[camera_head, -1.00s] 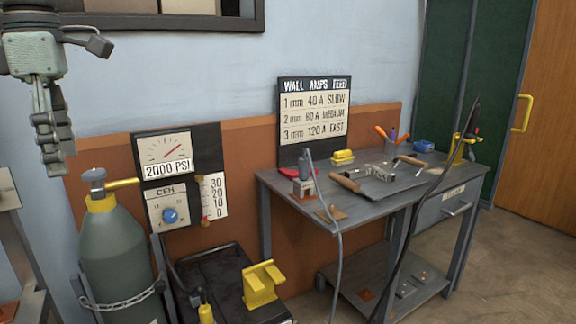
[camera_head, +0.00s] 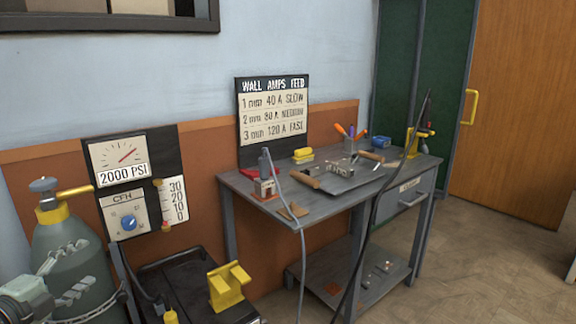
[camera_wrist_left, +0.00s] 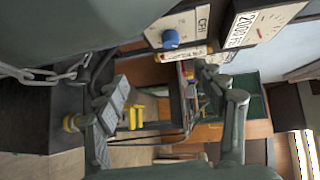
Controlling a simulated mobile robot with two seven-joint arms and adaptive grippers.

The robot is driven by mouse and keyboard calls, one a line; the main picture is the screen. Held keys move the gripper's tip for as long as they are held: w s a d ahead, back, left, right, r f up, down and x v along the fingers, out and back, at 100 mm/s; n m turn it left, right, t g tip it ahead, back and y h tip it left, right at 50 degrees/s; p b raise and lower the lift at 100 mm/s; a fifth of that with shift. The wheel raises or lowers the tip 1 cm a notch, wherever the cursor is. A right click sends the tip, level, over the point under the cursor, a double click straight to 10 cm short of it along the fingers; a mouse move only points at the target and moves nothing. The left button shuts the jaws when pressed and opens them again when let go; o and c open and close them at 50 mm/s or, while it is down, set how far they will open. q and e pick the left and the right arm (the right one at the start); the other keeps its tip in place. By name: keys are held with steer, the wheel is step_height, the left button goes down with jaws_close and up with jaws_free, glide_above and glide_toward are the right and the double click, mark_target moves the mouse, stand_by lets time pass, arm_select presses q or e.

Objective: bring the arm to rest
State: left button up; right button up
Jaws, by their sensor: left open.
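My left gripper (camera_head: 78,272) is at the lower left of the head view, in front of the grey-green gas cylinder (camera_head: 90,240). It is open, and I see nothing between its fingers. The left wrist view shows the two fingers (camera_wrist_left: 168,90) spread well apart, with the room behind them. The cylinder fills the top left of that view, close to the gripper; I cannot tell whether they touch. My right gripper is in neither view.
A pressure gauge (camera_head: 118,160) and flow dial (camera_head: 124,222) stand by the cylinder. A dark cart top (camera_head: 165,272) carries a yellow block (camera_head: 228,287). The grey workbench (camera_head: 330,208) holds tools, with a cable hanging in front. Open floor (camera_head: 490,265) lies right.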

arm_select(q)
steer(key=s+d+f+n+g+y, duration=0.1)
steer(key=s+f+n+g+y, duration=0.35)
steer(key=f, duration=0.75)
steer(key=s+d+f+n+g+y, duration=0.1)
steer(key=s+d+f+n+g, duration=0.1)
steer(key=s+f+n, duration=0.8)
steer(key=s+d+f+n+g+h, duration=0.2)
steer(key=s+d+f+g, duration=0.4)
steer(key=s+d+f, duration=0.7)
steer(key=d+f+n, duration=0.1)
steer(key=d, duration=0.2)
steer(key=shift+d+g, duration=0.3)
steer(key=shift+g, duration=0.05)
steer(key=shift+n, duration=0.25)
